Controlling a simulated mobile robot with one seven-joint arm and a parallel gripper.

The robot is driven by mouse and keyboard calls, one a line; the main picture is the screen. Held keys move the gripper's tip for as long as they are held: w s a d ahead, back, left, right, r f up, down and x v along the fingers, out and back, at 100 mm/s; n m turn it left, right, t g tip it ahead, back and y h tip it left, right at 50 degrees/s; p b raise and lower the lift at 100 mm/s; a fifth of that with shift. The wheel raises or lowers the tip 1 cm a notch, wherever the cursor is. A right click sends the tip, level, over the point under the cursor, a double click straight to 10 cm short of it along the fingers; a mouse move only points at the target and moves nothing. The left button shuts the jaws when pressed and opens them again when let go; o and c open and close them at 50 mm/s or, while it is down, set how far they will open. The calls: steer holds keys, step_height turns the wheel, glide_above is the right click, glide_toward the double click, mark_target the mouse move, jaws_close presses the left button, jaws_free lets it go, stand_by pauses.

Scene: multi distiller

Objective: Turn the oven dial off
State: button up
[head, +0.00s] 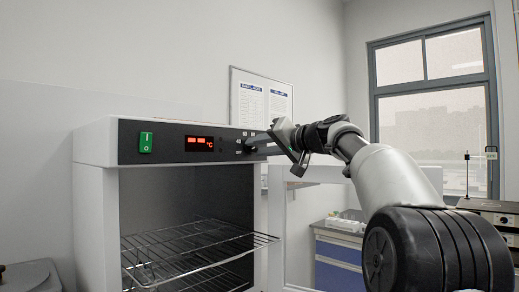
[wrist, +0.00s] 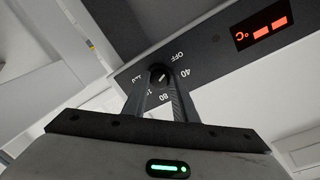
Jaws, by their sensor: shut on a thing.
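The oven (head: 97,146) is a white box with a dark control panel, and its front is open. In the wrist view, the dial (wrist: 160,77) is a small dark knob with a white mark, ringed by OFF, 40, 80 and other labels. The mark slants towards the side with OFF and 40; its exact setting is unclear. My gripper (wrist: 159,72) is shut on the dial, one finger on each side. In the head view my gripper (head: 258,143) reaches the right end of the panel and hides most of the dial.
A lit red display (head: 199,144) and a green switch (head: 145,142) are on the panel. A wire rack (head: 195,256) juts from the oven. The open door (head: 304,225) stands to the right, below my arm. A blue cabinet (head: 338,250) is behind.

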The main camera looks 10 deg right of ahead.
stand_by(0.3)
steer(key=o, duration=1)
steer(key=shift+o, duration=0.2)
steer(key=shift+s+d, duration=0.1)
steer(key=v, duration=1.7)
